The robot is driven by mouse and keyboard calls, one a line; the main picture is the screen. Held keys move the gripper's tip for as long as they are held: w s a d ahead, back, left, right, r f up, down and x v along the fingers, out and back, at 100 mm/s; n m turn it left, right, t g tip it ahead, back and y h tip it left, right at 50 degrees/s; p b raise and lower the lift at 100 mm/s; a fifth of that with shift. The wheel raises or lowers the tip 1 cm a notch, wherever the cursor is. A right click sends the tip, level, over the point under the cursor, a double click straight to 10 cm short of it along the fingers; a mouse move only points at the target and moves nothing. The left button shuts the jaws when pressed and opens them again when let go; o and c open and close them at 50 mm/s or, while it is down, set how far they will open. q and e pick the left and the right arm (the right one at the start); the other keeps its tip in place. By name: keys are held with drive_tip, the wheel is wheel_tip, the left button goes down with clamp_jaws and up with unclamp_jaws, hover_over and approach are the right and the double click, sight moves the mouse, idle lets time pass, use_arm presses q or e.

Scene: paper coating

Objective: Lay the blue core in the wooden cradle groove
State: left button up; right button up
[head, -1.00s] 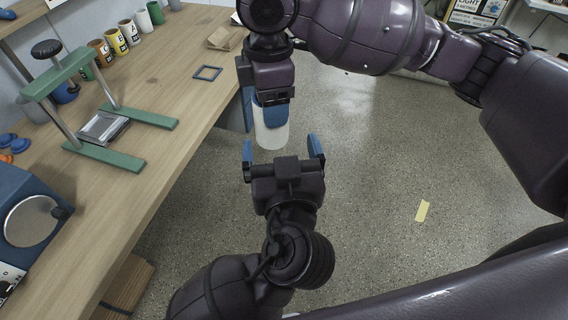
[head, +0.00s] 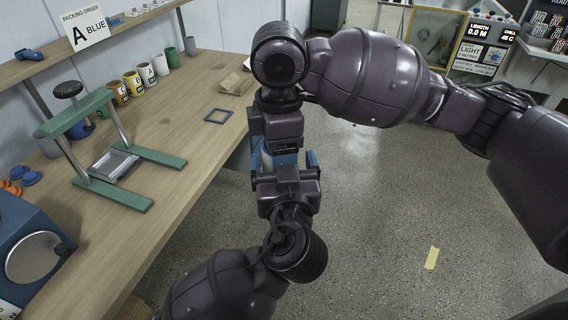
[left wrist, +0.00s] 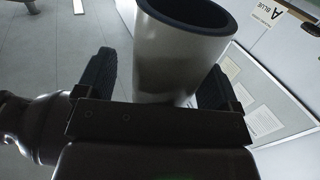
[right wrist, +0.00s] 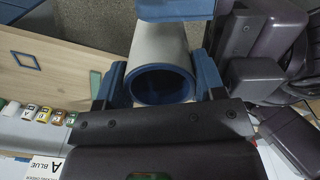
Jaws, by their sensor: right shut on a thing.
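The blue core is a pale tube with a blue inner rim. In the right wrist view the core (right wrist: 160,55) lies between the fingers of my right gripper (right wrist: 160,85), which is shut on it. In the head view the core (head: 266,158) is mostly hidden between my two grippers, off the bench over the floor. My left gripper (head: 284,165) faces the right one from below, its fingers apart on either side of the core. In the left wrist view a gap shows between one finger and the core (left wrist: 180,60). I cannot make out the wooden cradle for certain.
The wooden bench (head: 180,110) on the left holds a green-framed press (head: 115,150), a blue machine (head: 35,250), a row of cups (head: 132,82), a small blue frame (head: 218,116) and brown pieces (head: 236,82). A sign (head: 86,25) reads A BLUE. Open floor lies right.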

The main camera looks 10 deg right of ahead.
use_arm(q)
drive_tip(key=shift+d, duration=0.1)
drive_tip(key=c, duration=0.8)
drive_tip(key=shift+s, duration=0.1)
use_arm(e)
drive_tip(key=o, duration=0.7)
drive_tip(key=shift+a, duration=0.1)
use_arm(q)
drive_tip(key=shift+c, duration=0.2)
use_arm(e)
drive_tip(key=shift+o, duration=1.4)
